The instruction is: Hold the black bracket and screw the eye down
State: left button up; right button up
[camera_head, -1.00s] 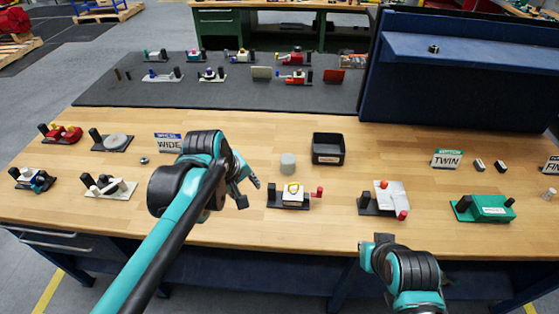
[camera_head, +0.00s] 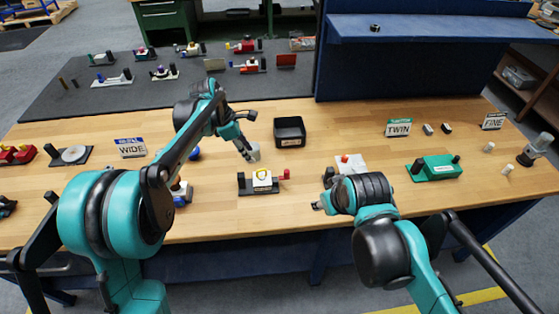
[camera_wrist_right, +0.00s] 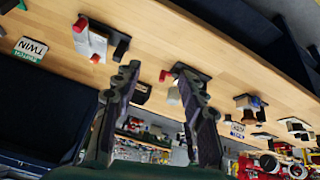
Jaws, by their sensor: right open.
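A small fixture with a black base (camera_head: 259,189) and a black upright at its left end sits at the table's front middle. It carries a white block with a yellow ring-shaped eye (camera_head: 262,173) on top and a red piece at its right. My left gripper (camera_head: 248,135) has its fingers spread above and behind this fixture, one finger beside a grey cylinder (camera_head: 254,152). My right gripper (camera_head: 320,194) is right of the fixture, apart from it. In the right wrist view its fingers (camera_wrist_right: 158,80) are wide apart and empty; one finger partly hides the fixture (camera_wrist_right: 192,72).
A black bin (camera_head: 289,132) stands behind the fixture. A white-and-red fixture (camera_head: 350,162) is beside my right gripper and a green one (camera_head: 437,168) farther right. WIDE (camera_head: 130,147) and TWIN (camera_head: 398,127) signs stand on the table. A blue shelf unit is behind.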

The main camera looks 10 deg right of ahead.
jog(key=w+a+n+g, duration=0.1)
jog(key=w+n+g, duration=0.1)
jog(key=w+n, duration=0.35)
jog(key=n+g, duration=0.4)
jog(key=n, duration=0.6)
send_over(286, 177)
jog(key=shift+m, duration=0.25)
jog(key=f, duration=0.8)
jog(key=w+f, duration=0.1)
jog(key=f, duration=0.3)
jog(key=shift+d+f, duration=0.1)
jog(key=shift+d, duration=0.05)
jog(key=shift+f, duration=0.7)
notch_tip(286, 177, down, 7)
jog(key=shift+r, duration=0.1)
grip_shut()
